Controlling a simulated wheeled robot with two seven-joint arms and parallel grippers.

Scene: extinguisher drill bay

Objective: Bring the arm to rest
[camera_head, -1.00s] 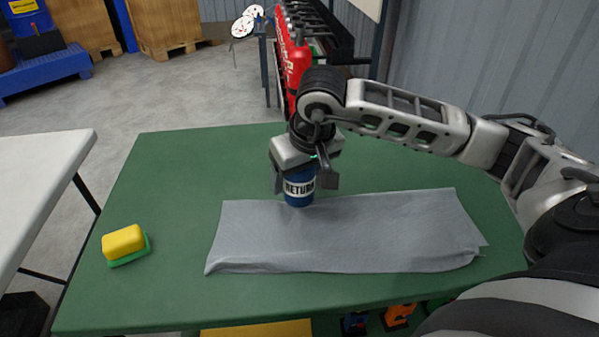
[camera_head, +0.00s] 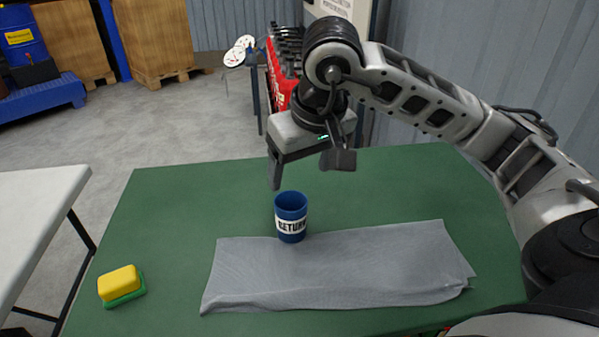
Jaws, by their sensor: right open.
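My right gripper (camera_head: 308,174) is open and empty, raised above the green table with its fingers pointing down. A blue cup (camera_head: 291,204) with a white band reading "RETURN" stands upright just below the gripper, apart from its fingers. The cup is at the back edge of a grey cloth (camera_head: 340,268); I cannot tell whether its base rests on the cloth. My left gripper is not in view.
The green table (camera_head: 190,220) has free room at its left and back. A yellow and green sponge (camera_head: 121,284) lies at the front left. A white table (camera_head: 35,210) stands to the left.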

